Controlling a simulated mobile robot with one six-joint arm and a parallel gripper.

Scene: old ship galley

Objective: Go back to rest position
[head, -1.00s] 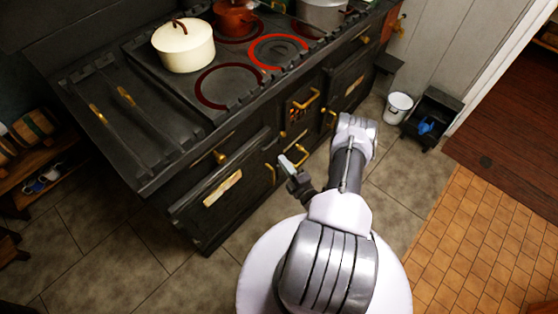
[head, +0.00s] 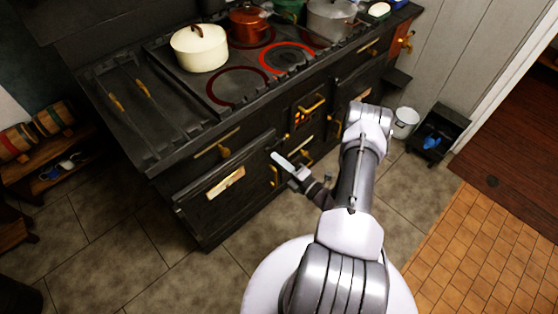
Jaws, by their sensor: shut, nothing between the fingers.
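My gripper (head: 283,161) is in the middle of the head view, in front of the black stove (head: 165,135). It points left and up, and its fingers are together with nothing visible between them. It appears close to the front of the stove, right of the oven door (head: 225,195) with the brass plate. I cannot tell whether it touches the stove. My arm is bent, its elbow at the right, and hides part of the stove front.
On the stove stand a cream pot (head: 199,50), a copper pot (head: 249,25) and a grey pot (head: 331,20). A red ring (head: 286,57) glows. A white bucket (head: 404,121) and black bin (head: 436,132) stand right. A shelf with barrels (head: 35,140) is left. Floor in front is clear.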

